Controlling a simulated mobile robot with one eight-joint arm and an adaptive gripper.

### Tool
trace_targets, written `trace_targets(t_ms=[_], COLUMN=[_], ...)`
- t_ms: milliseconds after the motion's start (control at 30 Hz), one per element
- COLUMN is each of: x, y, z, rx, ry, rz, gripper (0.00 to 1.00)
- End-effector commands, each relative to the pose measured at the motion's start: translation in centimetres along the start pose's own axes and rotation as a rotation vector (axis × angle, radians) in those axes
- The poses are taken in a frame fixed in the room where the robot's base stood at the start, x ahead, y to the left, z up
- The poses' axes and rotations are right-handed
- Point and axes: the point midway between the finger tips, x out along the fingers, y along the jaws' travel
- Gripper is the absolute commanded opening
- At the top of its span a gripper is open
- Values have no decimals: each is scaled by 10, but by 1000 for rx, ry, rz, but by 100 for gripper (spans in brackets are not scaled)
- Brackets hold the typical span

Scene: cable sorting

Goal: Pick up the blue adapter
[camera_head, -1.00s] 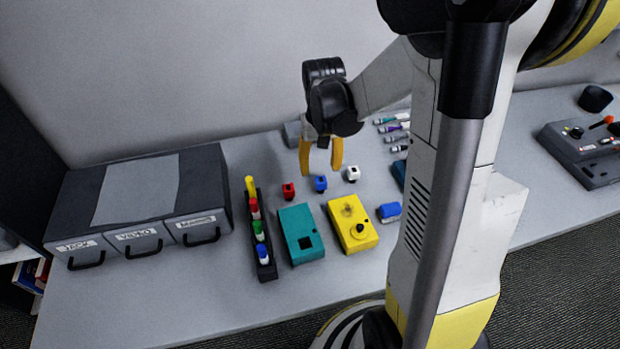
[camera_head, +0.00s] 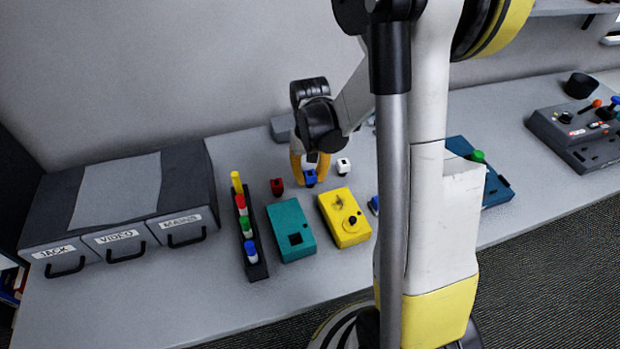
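The blue adapter (camera_head: 310,179) is a small block on the grey table, between a red adapter (camera_head: 277,187) on its left and a white adapter (camera_head: 343,166) on its right. My gripper (camera_head: 310,168) points down with its yellow fingers spread, one to each side of the blue adapter. The fingers partly overlap the adapter in this view. A gap shows between the fingers, and I cannot see contact with the adapter.
A teal box (camera_head: 291,230) and a yellow box (camera_head: 344,217) lie in front. A dark rack (camera_head: 258,268) of coloured pieces stands left of them. A drawer unit (camera_head: 125,205) labelled JACK, VIDEO and MAINS is at far left. My arm hides part of the table right of centre.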

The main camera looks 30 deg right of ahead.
Motion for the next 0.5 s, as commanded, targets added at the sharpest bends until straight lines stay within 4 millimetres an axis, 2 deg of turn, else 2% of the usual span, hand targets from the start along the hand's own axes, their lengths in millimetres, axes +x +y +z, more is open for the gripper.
trace_targets(t_ms=[500], x=[-4], y=[0], z=[0], rx=[0], ry=[0], rz=[0], gripper=[0])
